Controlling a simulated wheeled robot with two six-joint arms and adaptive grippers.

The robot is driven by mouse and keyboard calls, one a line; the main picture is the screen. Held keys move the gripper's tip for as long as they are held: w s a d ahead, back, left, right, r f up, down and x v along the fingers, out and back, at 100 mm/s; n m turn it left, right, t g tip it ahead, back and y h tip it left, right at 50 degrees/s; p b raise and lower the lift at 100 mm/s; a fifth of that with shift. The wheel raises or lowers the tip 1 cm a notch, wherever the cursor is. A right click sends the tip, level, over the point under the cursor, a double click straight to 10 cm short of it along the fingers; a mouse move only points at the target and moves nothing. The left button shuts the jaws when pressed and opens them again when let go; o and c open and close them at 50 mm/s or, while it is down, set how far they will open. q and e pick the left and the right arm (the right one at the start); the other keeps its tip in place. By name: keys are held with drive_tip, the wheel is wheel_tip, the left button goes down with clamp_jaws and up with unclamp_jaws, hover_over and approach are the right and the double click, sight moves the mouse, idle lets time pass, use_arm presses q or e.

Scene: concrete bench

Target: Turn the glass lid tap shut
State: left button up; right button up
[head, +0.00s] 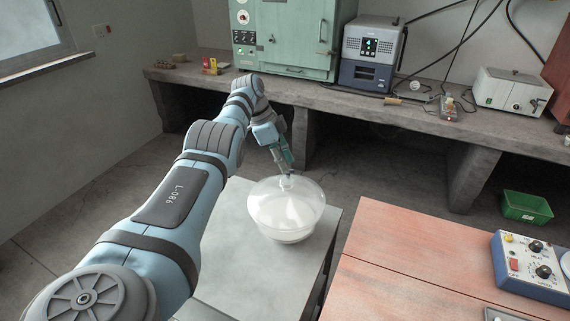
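A round clear glass vessel with a glass lid (300,190) stands upright on a grey tabletop (226,250). Its lower part (286,232) looks whitish. A small tap or knob (287,182) sits at the top centre of the lid. My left gripper (285,168) points down right at the tap, its tips at or just above it. The tips are small and partly overlap the tap, so I cannot tell whether they touch it or how far apart they are. My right gripper is not in view.
An orange-red table (430,255) stands at the right, with a blue control box (530,265) on it. A concrete bench (330,100) along the back carries a green cabinet (285,40), a blue-grey instrument (370,55) and a white box (505,92). A green crate (526,208) is on the floor.

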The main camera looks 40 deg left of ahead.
use_arm(q)
drive_tip(key=v, duration=0.6)
drive_tip(key=shift+r, duration=0.2)
drive_tip(key=shift+a, duration=0.1)
